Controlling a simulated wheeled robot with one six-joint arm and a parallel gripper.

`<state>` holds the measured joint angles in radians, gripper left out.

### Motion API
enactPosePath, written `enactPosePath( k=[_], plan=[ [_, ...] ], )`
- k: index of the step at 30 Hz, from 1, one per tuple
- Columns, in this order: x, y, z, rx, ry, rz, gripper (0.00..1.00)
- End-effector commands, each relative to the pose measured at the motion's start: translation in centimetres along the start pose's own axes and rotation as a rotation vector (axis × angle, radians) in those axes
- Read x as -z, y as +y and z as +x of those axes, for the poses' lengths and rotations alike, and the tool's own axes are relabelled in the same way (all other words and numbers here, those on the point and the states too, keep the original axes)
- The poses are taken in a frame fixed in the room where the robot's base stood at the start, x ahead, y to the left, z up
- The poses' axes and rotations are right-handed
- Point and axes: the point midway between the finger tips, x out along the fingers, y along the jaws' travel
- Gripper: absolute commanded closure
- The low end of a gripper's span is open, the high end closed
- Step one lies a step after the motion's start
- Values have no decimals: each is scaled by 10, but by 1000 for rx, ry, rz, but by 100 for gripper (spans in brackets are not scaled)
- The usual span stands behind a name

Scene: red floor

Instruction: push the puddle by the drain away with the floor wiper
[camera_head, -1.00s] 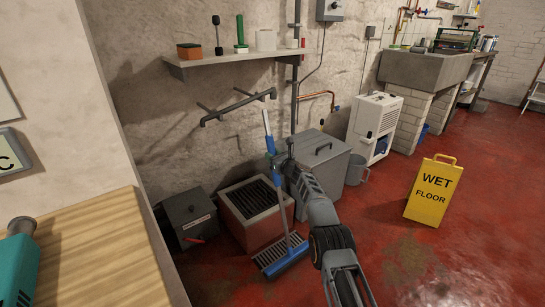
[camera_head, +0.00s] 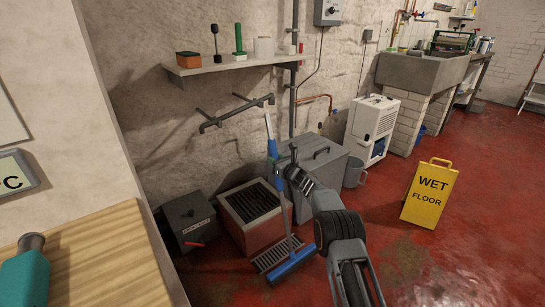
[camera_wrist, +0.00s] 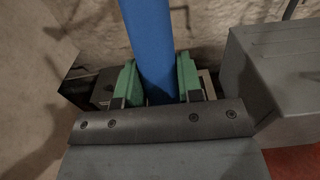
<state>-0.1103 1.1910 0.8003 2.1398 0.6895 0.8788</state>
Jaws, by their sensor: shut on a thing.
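The floor wiper has a blue handle (camera_head: 272,147) with a pale top end, and stands nearly upright, leaning slightly. Its blue head (camera_head: 292,265) is down at the floor, along the near right edge of the drain grate (camera_head: 270,256). My gripper (camera_head: 286,168) is shut on the handle. In the wrist view, the green finger pads of my gripper (camera_wrist: 158,82) are on both sides of the blue handle (camera_wrist: 150,35). I cannot clearly make out the puddle's outline by the drain; the wiper and my arm cover part of the floor there.
A red box with a dark slatted top (camera_head: 254,213) and a grey lidded bin (camera_head: 321,165) stand behind the wiper. A dark grey box (camera_head: 189,217) is at left. A yellow wet floor sign (camera_head: 430,195) stands at right. The wooden worktop (camera_head: 100,260) is near left. Red floor is open at right.

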Motion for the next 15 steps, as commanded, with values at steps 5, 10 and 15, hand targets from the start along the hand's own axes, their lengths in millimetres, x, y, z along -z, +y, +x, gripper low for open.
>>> enactPosePath(
  k=[5,10,15],
  plan=[
    [-2,-1,-23,2,-6,-2,100],
    [-3,-1,-42,1,-5,-3,100],
    [-5,-2,-62,2,-5,-3,100]
  ],
)
